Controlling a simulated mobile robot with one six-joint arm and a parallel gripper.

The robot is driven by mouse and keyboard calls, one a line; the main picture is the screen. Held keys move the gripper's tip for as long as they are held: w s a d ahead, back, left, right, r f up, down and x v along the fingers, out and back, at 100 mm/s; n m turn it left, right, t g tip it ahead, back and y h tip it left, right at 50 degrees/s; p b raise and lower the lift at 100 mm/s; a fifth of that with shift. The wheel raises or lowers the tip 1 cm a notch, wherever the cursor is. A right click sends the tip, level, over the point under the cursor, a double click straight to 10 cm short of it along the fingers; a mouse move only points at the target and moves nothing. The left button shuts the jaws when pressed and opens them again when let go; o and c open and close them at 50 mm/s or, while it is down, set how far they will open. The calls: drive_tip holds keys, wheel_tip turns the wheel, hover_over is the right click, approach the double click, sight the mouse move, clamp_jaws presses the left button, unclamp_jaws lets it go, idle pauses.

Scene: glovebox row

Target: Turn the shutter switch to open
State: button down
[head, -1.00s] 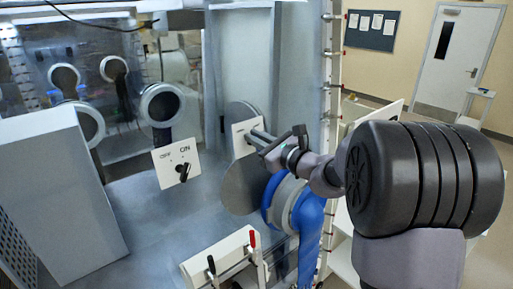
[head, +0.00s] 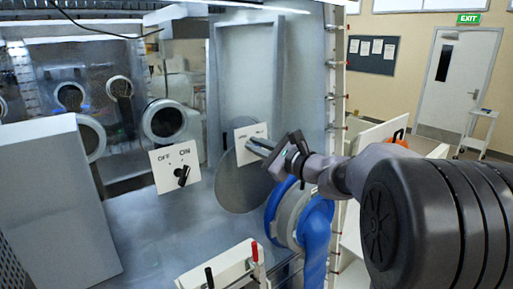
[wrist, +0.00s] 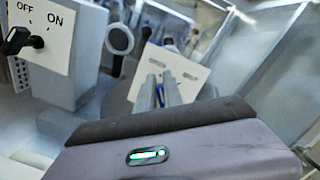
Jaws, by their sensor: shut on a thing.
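My gripper (head: 254,146) reaches from the right to a small white plate (head: 243,134) in front of a round grey disc (head: 238,186). Its fingers (wrist: 160,94) are close together at the plate (wrist: 153,60) in the wrist view and are shut on the shutter switch there. The fingers hide most of the switch, so its angle cannot be told. The plate's small labels are too blurred to read. A separate white OFF/ON plate (head: 163,181) with a black knob (head: 182,176) stands left of my gripper. It also shows at the wrist view's upper left (wrist: 62,40).
A blue hose fitting (head: 318,235) is just below my gripper. A white panel with red and black levers (head: 222,268) is at the bottom. A grey box (head: 55,200) stands at left. Round glove ports (head: 163,122) are behind. A rail with pegs (head: 337,110) runs upright behind my arm.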

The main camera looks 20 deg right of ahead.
drive_tip(key=c, duration=1.5)
unclamp_jaws()
drive_tip(key=b+v, duration=0.1)
drive_tip(key=v, duration=1.6)
drive_tip(key=shift+s, duration=0.2)
